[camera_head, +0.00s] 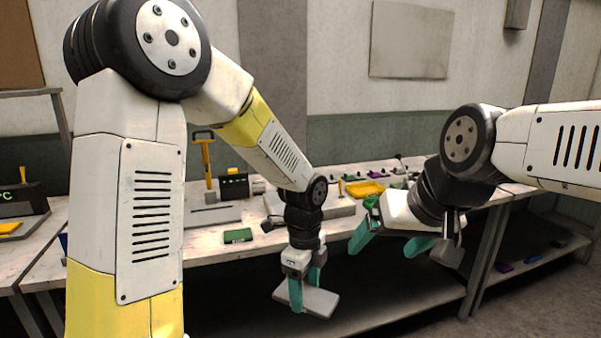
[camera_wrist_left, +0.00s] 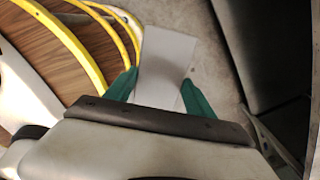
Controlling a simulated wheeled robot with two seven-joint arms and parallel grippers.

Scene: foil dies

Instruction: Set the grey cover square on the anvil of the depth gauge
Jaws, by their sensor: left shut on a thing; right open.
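My left gripper (camera_head: 305,286) is shut on the grey cover (camera_head: 322,302), a flat plate held slightly tilted in front of the bench, below the level of its top. In the left wrist view the cover (camera_wrist_left: 166,52) stands out between the teal fingers (camera_wrist_left: 160,80). My right gripper (camera_head: 391,240) is open and empty, to the right of the left one and higher. A black box with a green display (camera_head: 234,186) stands on the bench behind; I cannot tell whether it belongs to the depth gauge. I cannot make out the anvil for certain.
The bench (camera_head: 208,243) carries a green block (camera_head: 238,236), a yellow-handled lever (camera_head: 207,163) and a yellow tray (camera_head: 365,190). A lower shelf (camera_head: 400,290) runs beneath. Another display unit (camera_head: 22,201) stands at far left. Small coloured pieces lie on a shelf at right.

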